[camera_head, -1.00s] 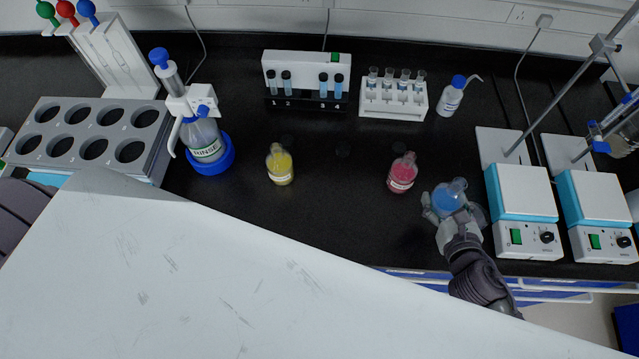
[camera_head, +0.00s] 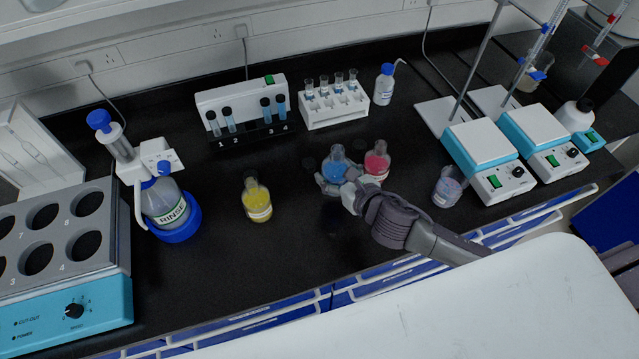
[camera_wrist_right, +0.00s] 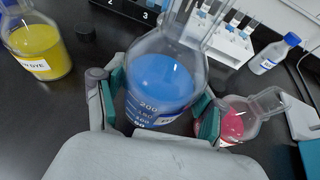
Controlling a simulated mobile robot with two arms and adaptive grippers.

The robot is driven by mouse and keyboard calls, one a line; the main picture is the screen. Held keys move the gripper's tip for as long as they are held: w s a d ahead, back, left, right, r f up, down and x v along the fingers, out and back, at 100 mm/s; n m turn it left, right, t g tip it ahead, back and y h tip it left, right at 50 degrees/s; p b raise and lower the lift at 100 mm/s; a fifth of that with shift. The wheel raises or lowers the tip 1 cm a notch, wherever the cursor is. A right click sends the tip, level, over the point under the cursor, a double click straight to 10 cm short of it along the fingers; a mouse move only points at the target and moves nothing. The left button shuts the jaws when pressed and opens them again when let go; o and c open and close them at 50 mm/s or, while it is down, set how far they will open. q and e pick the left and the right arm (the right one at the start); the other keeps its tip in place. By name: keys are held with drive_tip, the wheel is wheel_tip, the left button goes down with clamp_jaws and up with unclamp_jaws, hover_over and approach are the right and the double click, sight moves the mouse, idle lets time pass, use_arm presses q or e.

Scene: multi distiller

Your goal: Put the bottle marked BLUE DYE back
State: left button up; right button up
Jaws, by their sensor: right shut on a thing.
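The bottle of blue liquid (camera_head: 335,165) is a clear flask between the yellow bottle and the red bottle. It also shows in the right wrist view (camera_wrist_right: 160,85), where its label is mostly hidden by my gripper. My right gripper (camera_head: 338,183) is shut on it, with a finger on each side. The flask looks close to upright; I cannot tell whether its base touches the bench. The yellow bottle (camera_head: 257,203) stands to its left. The red bottle (camera_head: 377,161) stands close on its right, just beyond a finger in the wrist view. My left gripper is out of view.
A rinse dispenser (camera_head: 165,203) and a grey block with holes (camera_head: 110,240) stand at the left. Two tube racks (camera_head: 240,100) (camera_head: 335,108) and a wash bottle (camera_head: 384,85) stand behind.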

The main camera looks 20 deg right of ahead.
drive_tip(key=a, duration=0.1)
drive_tip(key=w+a+f, duration=0.1)
drive_tip(key=shift+w+a+f, duration=0.15)
drive_tip(key=shift+a+f, duration=0.05)
drive_tip(key=shift+a, duration=0.2)
drive_tip(key=shift+w+a+f, duration=0.1)
drive_tip(key=shift+a+f, duration=0.1)
drive_tip(key=shift+f, duration=0.3)
wheel_tip(320, 180, down, 3)
drive_tip(key=shift+r, duration=0.2)
drive_tip(key=shift+f, duration=0.45)
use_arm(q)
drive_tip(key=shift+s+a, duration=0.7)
